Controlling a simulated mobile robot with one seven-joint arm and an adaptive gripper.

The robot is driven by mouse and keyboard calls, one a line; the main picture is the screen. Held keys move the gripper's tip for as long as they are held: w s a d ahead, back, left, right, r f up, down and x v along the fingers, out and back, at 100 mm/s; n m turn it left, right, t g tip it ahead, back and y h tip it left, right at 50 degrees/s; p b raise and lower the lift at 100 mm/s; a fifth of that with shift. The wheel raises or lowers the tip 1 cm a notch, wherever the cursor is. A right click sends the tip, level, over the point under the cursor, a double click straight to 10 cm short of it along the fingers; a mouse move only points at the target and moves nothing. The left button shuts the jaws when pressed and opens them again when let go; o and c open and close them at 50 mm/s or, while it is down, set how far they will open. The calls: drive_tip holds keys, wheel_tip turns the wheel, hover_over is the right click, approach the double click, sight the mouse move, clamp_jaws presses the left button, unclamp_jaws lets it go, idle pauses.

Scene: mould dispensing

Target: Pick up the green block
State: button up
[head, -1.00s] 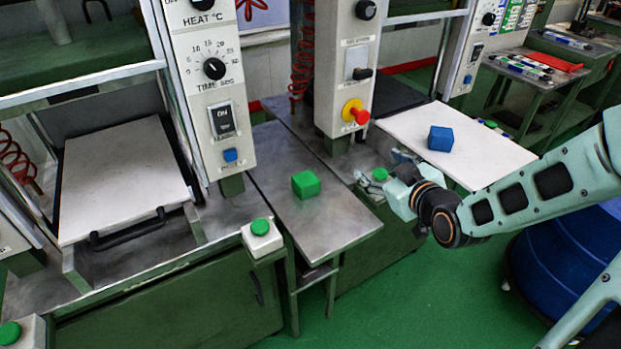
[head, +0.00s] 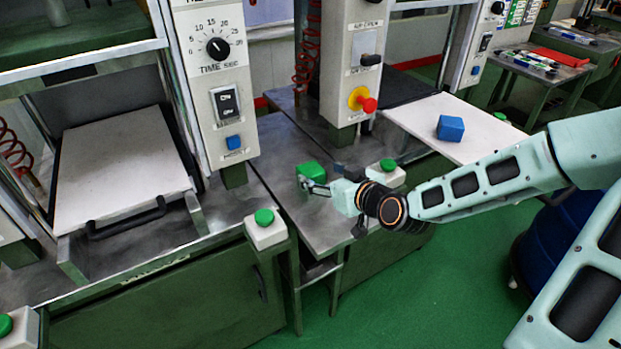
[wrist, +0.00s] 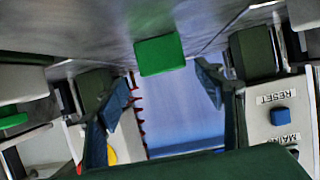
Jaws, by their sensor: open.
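The green block (head: 312,170) sits on the narrow metal table (head: 335,222) between the two machines. In the wrist view the green block (wrist: 159,54) lies ahead of the fingertips, roughly midway between them and toward the top of the picture. My gripper (head: 318,187) is open and empty, close by the block's near right side in the head view. One finger overlaps the block's lower edge there. The wrist view shows both fingers of my gripper (wrist: 160,92) spread apart, with the block not between them. Whether a finger touches the block I cannot tell.
A blue block (head: 450,128) sits on the white plate (head: 425,112) at right. Green-button boxes stand left (head: 266,233) and right (head: 391,174) of the metal table. Machine panels with knobs rise behind. A blue drum (head: 560,235) stands at right.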

sight(315, 173)
drive_tip(key=x, duration=0.2)
drive_tip(key=b+x, duration=0.1)
drive_tip(key=x, duration=0.1)
drive_tip(key=shift+a+f, duration=0.3)
drive_tip(key=shift+f, duration=0.05)
drive_tip(key=shift+w+a+f, duration=0.15)
drive_tip(key=shift+w+a, duration=0.1)
drive_tip(key=shift+w, duration=0.15)
clamp_jaws()
